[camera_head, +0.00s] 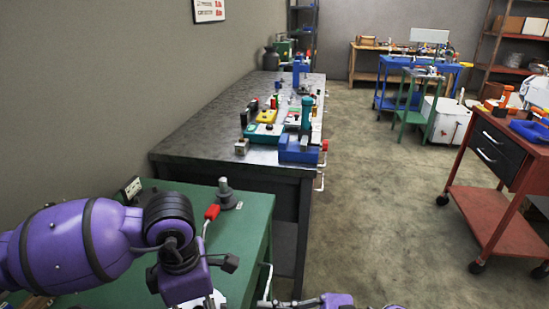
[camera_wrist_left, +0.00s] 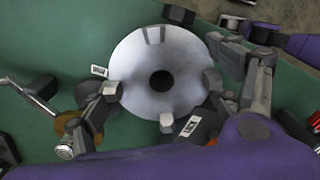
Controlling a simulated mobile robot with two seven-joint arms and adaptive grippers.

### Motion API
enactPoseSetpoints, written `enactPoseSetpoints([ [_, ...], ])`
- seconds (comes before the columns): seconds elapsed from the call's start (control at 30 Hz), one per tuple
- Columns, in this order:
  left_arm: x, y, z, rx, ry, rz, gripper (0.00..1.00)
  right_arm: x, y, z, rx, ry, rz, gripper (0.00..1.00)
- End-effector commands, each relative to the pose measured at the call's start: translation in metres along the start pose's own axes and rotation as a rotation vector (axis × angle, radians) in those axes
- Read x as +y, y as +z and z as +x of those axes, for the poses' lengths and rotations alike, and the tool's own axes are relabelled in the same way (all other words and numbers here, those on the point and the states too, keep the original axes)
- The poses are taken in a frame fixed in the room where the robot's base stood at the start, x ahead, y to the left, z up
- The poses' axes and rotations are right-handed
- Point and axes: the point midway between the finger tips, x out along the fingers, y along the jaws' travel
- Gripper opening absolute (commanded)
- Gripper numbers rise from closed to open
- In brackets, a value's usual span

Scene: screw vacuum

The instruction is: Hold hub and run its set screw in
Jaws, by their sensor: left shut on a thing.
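The hub is a silver disc with a dark centre hole (camera_wrist_left: 135,70), lying over the green bench in the left wrist view. My left gripper (camera_wrist_left: 160,86) is shut on the hub, with its fingers at the left and right of the rim. In the head view my left gripper is mostly below the picture's edge, and a pale piece of the hub (camera_head: 216,298) shows under my purple arm. My right gripper (camera_head: 285,303) is only partly seen at the bottom edge, apart from the hub; its jaw state is unclear. I cannot make out the set screw.
The green bench (camera_head: 254,222) holds a red-handled lever (camera_head: 211,213) and a grey post on a base (camera_head: 225,195). A dark metal table (camera_head: 200,137) with several tools stands beyond. A red cart (camera_head: 475,205) is at the right. Open floor lies between.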

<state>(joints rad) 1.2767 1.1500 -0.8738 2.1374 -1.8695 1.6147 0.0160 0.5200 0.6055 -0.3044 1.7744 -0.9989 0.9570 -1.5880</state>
Motion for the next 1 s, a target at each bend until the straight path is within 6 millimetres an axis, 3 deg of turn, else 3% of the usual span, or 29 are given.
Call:
enactPoseSetpoints([
  [0.1,-0.003,-0.004,0.003,0.012,-0.01,0.001,0.39,0.0,0.0,-0.009,-0.001,-0.002,0.0,0.0],
  [0.4,-0.002,-0.004,0.004,0.014,-0.009,-0.001,0.39,0.0,0.001,-0.01,-0.002,-0.001,-0.001,0.0],
  [0.43,-0.002,-0.004,0.004,0.015,-0.009,-0.001,0.84,-0.001,0.001,-0.01,-0.002,-0.001,-0.001,0.0],
  [0.57,-0.002,-0.004,0.003,0.012,-0.006,-0.001,1.0,-0.001,0.001,-0.01,-0.002,-0.001,-0.001,0.0],
  [0.87,0.001,-0.002,0.0,0.006,0.0,-0.002,1.0,-0.001,0.001,-0.01,-0.002,-0.001,-0.001,0.0],
  [1.0,0.002,-0.001,-0.012,0.003,0.004,-0.002,1.0,-0.001,0.001,-0.01,-0.002,-0.001,-0.001,0.0],
])
